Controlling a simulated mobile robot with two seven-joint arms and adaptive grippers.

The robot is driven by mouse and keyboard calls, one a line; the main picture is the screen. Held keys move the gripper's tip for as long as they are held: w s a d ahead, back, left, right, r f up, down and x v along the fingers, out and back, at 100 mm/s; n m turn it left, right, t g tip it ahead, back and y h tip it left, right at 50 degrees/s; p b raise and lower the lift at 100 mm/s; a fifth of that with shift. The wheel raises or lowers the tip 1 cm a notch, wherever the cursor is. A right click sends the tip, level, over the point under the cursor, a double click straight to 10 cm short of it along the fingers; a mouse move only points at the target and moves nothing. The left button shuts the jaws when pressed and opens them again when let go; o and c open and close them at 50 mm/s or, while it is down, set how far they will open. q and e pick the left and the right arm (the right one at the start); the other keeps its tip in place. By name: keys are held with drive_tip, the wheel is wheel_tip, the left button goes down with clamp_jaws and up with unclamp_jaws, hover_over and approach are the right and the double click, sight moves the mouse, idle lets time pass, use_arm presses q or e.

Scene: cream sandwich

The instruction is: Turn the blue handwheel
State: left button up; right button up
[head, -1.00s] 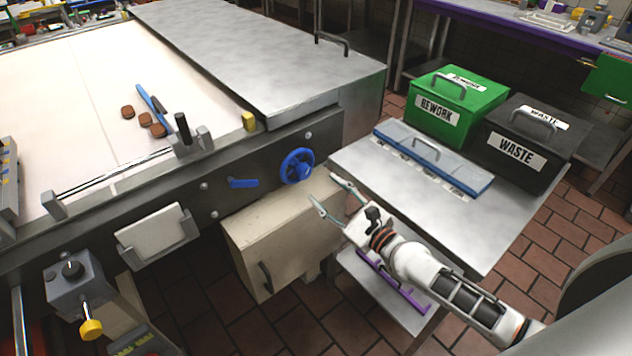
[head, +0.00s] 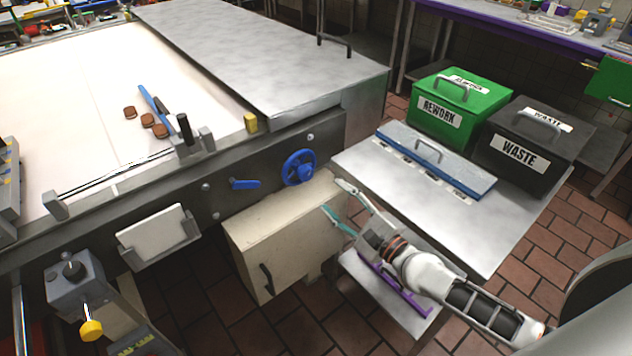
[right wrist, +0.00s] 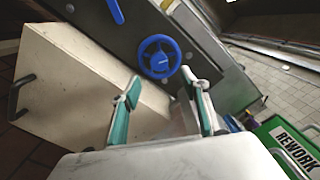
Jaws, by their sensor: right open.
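The blue handwheel (head: 299,168) is mounted on the dark side panel of the conveyor machine, near its right end. In the right wrist view the handwheel (right wrist: 159,56) shows ahead of the fingers, a little above the gap between them. My right gripper (head: 334,196) is open and empty, in front of and slightly below the handwheel, apart from it. In the right wrist view its two teal-padded fingers (right wrist: 168,90) are spread. My left gripper is not in view.
A blue lever (head: 244,184) sits left of the handwheel on the same panel. A beige cabinet (head: 265,235) stands below. A metal side table (head: 470,235) with a blue-lidded tray (head: 436,158), a green REWORK bin (head: 440,114) and a black WASTE bin (head: 520,155) stands right.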

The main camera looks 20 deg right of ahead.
sight(308, 175)
drive_tip(key=shift+w+a+f+n+b, duration=0.1)
drive_tip(key=shift+w+a+n+b, duration=0.35)
drive_tip(key=shift+w+n, duration=2.6)
drive_tip(key=shift+w+a+r+n+b, duration=0.15)
drive_tip(key=shift+a+n, duration=0.55)
drive_tip(key=shift+n, duration=5.05)
drive_tip(key=shift+w+a+f+n+b, duration=0.45)
drive_tip(key=shift+w+n, duration=1.25)
drive_tip(key=shift+n, duration=2.7)
drive_tip(key=shift+a+r, duration=0.15)
drive_tip(key=shift+r, duration=0.15)
drive_tip(key=c, duration=1.1)
